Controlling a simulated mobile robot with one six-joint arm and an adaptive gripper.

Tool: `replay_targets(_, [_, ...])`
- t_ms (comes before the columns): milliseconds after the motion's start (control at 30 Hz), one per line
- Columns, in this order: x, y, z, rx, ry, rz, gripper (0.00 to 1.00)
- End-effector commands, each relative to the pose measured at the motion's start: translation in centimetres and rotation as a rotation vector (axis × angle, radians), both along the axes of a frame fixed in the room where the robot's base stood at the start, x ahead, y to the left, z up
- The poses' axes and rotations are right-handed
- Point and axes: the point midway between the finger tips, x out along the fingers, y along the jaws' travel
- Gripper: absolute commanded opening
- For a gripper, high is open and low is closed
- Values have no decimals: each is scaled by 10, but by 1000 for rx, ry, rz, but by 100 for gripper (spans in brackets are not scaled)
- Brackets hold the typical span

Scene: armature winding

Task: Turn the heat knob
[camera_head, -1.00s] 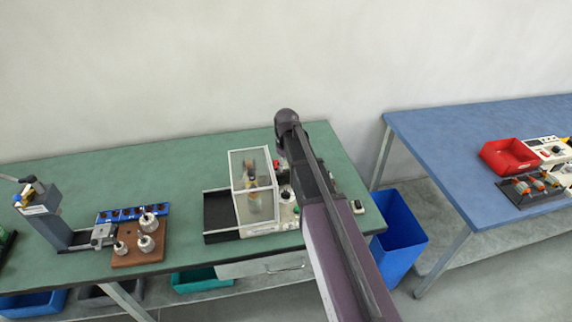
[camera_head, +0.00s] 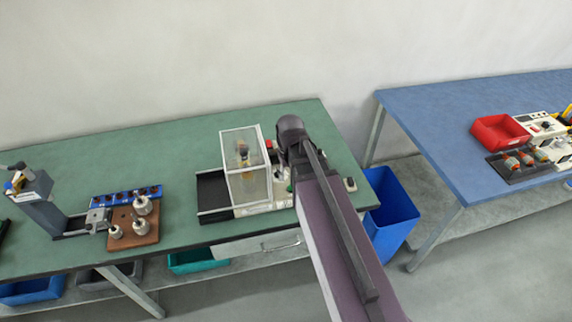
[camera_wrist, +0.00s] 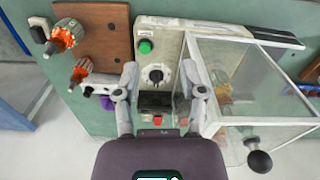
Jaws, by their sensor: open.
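The heat knob appears to be the black round knob (camera_wrist: 156,74) on the pale control panel (camera_wrist: 168,45), though its label is too small to read. In the wrist view a green button (camera_wrist: 145,46) is above it, a dark block (camera_wrist: 155,101) below it, and a red button (camera_wrist: 158,120) lower still. My gripper (camera_wrist: 159,70) is open, with one finger on each side of the knob in the picture. I see no contact, and the height gap is unclear. In the head view my arm hides the gripper and the knob.
A clear guard box (camera_wrist: 255,85) with a black ball handle (camera_wrist: 260,161) stands close right of my gripper; it also shows in the head view (camera_head: 247,185). A brown board (camera_wrist: 95,30) with orange armatures lies left. A blue bin (camera_head: 393,212) stands between the benches.

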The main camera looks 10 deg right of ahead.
Motion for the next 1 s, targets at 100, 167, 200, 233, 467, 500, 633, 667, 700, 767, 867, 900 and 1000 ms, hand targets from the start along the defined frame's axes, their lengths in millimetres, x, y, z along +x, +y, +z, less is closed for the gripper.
replay_targets(100, [-21,0,1,0,0,-36,53])
replay_targets(167, [-29,0,1,0,0,-54,53])
replay_targets(200, [-34,0,1,0,0,-64,53])
replay_targets(233, [-37,0,1,0,0,-73,53])
replay_targets(467, [-55,-1,1,0,0,-116,53])
replay_targets(500, [-56,-1,1,0,0,-120,53])
replay_targets(633, [-59,-1,1,0,0,-128,53])
replay_targets(667, [-59,-1,1,0,0,-128,53])
replay_targets(700, [-59,-1,1,0,0,-129,53])
replay_targets(767, [-59,-1,1,0,0,-129,53])
replay_targets(867, [-59,0,1,0,0,-129,53])
replay_targets(900, [-59,0,1,0,0,-128,53])
replay_targets(1000, [-58,0,1,0,0,-128,53])
